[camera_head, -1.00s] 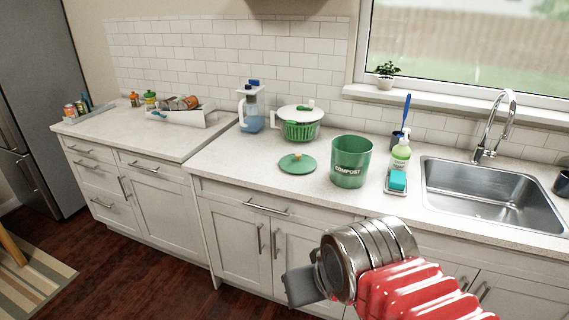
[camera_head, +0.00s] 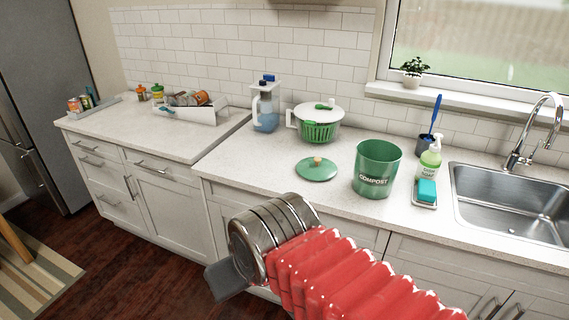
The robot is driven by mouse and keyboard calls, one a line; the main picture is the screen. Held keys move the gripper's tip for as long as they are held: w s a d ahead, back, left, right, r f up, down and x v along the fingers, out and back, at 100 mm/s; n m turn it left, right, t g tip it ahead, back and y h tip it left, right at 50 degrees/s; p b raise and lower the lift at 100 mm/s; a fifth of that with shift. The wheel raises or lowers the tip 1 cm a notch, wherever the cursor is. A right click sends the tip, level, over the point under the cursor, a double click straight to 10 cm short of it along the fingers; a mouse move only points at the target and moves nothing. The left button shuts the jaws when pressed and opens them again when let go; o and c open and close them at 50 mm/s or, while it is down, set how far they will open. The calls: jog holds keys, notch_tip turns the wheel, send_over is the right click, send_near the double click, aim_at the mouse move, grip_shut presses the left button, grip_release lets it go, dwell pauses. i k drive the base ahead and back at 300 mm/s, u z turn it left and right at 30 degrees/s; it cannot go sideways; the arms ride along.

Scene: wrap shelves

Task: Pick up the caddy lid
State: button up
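The caddy lid (camera_head: 317,170) is a flat green disc with a small tan knob. It lies on the white counter (camera_head: 262,160), left of the green compost caddy (camera_head: 377,169), which stands upright with its top open. My gripper (camera_head: 222,280) shows as a dark grey end beyond the silver wrist and red ribbed arm. It is in front of the counter, below and left of the lid, and apart from it. Most of the gripper is hidden behind the wrist, so its fingers cannot be made out.
A salad spinner (camera_head: 318,122) and a blue-filled pitcher (camera_head: 266,109) stand behind the lid. A soap bottle (camera_head: 430,160), a teal sponge (camera_head: 427,190) and the sink (camera_head: 510,205) are to the right. The counter left of the lid is clear.

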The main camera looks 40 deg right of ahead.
aim_at(314, 168)
jog(key=u, duration=0.1)
jog(key=i, duration=0.8)
jog(key=z, duration=0.6)
jog(key=i, duration=0.45)
jog(key=z, duration=0.3)
